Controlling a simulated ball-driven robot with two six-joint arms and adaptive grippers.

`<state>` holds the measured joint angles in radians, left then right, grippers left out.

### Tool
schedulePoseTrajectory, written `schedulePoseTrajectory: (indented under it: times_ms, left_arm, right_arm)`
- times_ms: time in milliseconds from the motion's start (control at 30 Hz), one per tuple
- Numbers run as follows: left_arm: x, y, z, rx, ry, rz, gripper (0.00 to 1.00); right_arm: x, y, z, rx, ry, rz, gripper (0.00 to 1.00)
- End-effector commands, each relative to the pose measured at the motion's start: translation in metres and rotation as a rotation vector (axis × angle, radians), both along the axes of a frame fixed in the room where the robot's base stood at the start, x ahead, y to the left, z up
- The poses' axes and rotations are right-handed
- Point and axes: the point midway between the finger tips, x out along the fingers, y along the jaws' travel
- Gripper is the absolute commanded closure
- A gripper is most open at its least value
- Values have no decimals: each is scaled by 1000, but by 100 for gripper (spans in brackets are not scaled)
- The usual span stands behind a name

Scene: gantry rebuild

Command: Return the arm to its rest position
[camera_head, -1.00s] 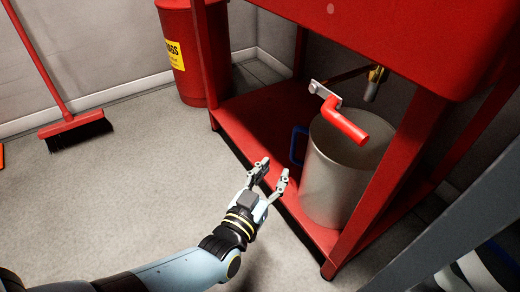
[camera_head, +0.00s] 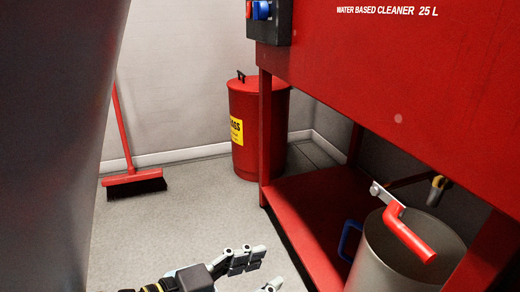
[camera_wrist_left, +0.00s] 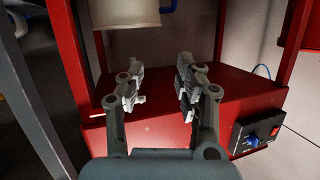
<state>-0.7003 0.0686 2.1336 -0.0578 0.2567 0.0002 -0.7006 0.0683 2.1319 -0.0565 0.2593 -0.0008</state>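My left gripper (camera_head: 264,269) is low in the head view, near its bottom edge, in front of the red bench. Its two fingers are spread apart with nothing between them. In the left wrist view the same gripper (camera_wrist_left: 160,88) shows both fingers apart and empty, with the red bench behind them. Most of the left arm is out of the head view. My right gripper is in neither view.
The red bench's lower shelf (camera_head: 305,208) holds a grey bucket (camera_head: 385,262) under a red-handled tap (camera_head: 405,232). A red bin (camera_head: 245,145) and broom (camera_head: 133,182) stand behind. The grey floor (camera_head: 195,220) between is clear. A large grey shape fills the left side.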

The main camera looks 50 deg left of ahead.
Motion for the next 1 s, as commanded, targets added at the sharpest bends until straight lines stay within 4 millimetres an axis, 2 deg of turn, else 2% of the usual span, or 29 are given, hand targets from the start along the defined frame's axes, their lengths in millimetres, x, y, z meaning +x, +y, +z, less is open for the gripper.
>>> schedulePoseTrajectory:
  times_ms: [367, 467, 567, 767, 900, 1000]
  left_arm:
    - [0, 0, -1, 0, 5, 2, 65]
    - [-4, 3, -7, 4, 42, 7, 65]
    - [-14, 9, -23, 12, 131, 17, 65]
    - [-58, 26, -72, 32, 411, 48, 65]
    - [-105, 39, -97, 45, 630, 75, 65]
    - [-145, 47, -105, 52, 790, 96, 65]
  right_arm:
    - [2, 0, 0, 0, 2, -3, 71]
    - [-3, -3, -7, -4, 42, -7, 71]
    - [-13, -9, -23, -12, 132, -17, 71]
    - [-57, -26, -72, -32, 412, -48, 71]
    - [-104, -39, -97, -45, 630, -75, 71]
    - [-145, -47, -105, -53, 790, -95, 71]
